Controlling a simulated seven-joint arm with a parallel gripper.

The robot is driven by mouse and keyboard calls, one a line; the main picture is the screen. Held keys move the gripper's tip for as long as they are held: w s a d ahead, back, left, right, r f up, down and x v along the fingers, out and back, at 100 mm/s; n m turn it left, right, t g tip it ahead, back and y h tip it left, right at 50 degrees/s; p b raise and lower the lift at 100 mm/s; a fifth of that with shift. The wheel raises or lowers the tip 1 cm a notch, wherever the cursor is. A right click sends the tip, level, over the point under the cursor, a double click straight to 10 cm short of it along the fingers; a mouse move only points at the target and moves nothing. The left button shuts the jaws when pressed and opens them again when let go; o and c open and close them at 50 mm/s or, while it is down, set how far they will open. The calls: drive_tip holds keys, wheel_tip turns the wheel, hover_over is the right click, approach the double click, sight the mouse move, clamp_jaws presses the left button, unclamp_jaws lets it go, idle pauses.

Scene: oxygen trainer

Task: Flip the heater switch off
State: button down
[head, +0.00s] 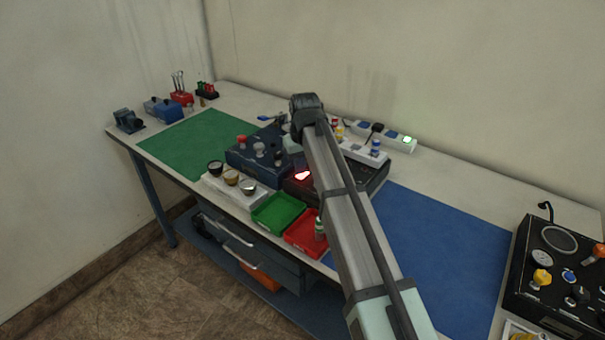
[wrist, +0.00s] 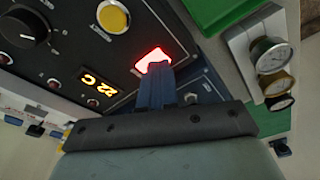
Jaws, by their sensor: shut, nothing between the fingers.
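The heater switch appears to be the lit red rocker (wrist: 152,60) on a dark control panel (wrist: 100,40); it glows red in the wrist view. My gripper (wrist: 156,72) is shut and empty, with its fingertips at the lower edge of the rocker, partly covering it. I cannot tell whether they touch it. The panel also carries a yellow button (wrist: 113,17), a black knob (wrist: 24,29) and an orange display (wrist: 97,84) reading about 22 C. In the head view the red glow (head: 303,175) shows just left of my arm, which hides much of the panel and my gripper.
A green tray (head: 262,219) and a red tray (head: 290,241) lie in front of the panel. Gauges on a white block (head: 222,193) stand to the left. A power strip (head: 399,143) lies behind. The blue mat (head: 440,250) at right is largely clear.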

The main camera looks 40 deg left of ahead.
drive_tip(key=shift+f, duration=0.5)
idle(0.4)
drive_tip(key=shift+r, duration=3.5)
drive_tip(key=shift+a, duration=0.1)
